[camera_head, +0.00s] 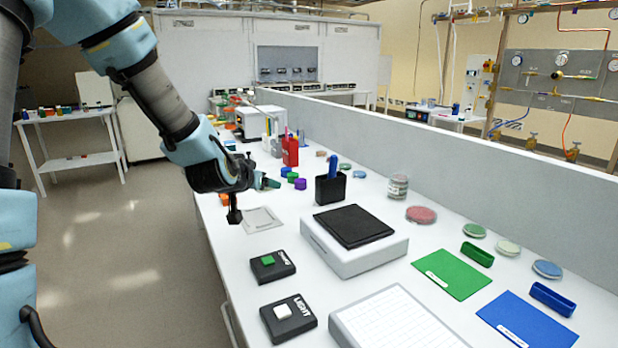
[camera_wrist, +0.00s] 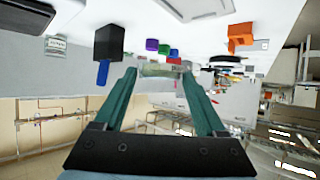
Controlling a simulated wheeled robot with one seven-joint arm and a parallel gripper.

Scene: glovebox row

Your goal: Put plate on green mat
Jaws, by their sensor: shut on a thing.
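My gripper (camera_head: 266,183) is raised above the bench, left of the black pen holder. In the wrist view its two green fingers (camera_wrist: 164,72) are shut on a pale, see-through flat thing, which looks like the plate (camera_wrist: 160,69). In the head view the held plate is too small to make out. The green mat (camera_head: 452,273) lies flat on the bench at the right, with a white label and a clear top. The gripper is far to the left of the mat and further back.
A scale with a black top (camera_head: 353,227) stands between my gripper and the mat. A green holder (camera_head: 477,254), several lidded dishes (camera_head: 507,247) and a blue mat (camera_head: 526,322) lie around the green mat. A pen holder (camera_head: 330,187) and a low grey wall (camera_head: 440,165) stand behind.

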